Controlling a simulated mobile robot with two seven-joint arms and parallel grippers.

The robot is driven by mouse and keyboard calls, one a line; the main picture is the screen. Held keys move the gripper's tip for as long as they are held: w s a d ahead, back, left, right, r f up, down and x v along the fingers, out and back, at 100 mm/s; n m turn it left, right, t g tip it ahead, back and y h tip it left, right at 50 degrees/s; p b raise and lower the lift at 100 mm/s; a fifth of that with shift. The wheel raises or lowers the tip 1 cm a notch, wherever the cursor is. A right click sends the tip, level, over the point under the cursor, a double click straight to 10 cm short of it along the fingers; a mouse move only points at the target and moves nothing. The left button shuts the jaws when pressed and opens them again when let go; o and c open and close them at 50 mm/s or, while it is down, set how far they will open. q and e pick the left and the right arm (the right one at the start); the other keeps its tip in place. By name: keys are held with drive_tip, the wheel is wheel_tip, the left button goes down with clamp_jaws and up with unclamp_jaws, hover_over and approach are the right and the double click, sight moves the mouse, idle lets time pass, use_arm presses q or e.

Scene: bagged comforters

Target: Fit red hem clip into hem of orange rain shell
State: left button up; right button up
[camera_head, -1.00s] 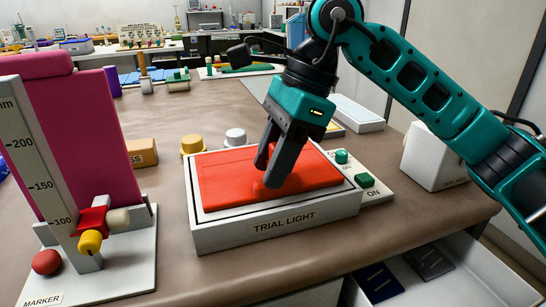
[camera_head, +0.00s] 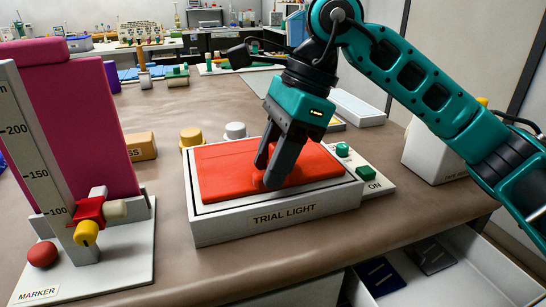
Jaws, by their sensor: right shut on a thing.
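A flat orange-red piece (camera_head: 225,172), which looks like the orange rain shell, lies on top of the white box marked TRIAL LIGHT (camera_head: 210,232). My right gripper (camera_head: 267,178) points down onto the middle of it. Its dark fingers are shut on a small red-orange piece (camera_head: 283,187) at the surface. I cannot tell whether this piece is the red hem clip or part of the shell; its colour blends in and the fingers partly hide it. No separate clip is clearly visible. My left gripper is not in view.
A marker stand (camera_head: 128,262) with a scale, red slider and yellow knob stands at the left, before a magenta panel (camera_head: 95,125). A green ON button (camera_head: 366,173) is beside the box. An open drawer (camera_head: 480,262) is at lower right. Brown tabletop (camera_head: 180,268) in front is clear.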

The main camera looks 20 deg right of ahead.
drive_tip(key=o, duration=1.7)
drive_tip(key=shift+a+p+v, duration=0.15)
drive_tip(key=shift+p+v, duration=1.05)
drive_tip(key=shift+v, duration=0.5)
drive_tip(key=shift+a+p+v, duration=0.2)
drive_tip(key=shift+p+v, duration=0.95)
drive_tip(key=shift+v, duration=0.6)
drive_tip(key=shift+r, duration=0.1)
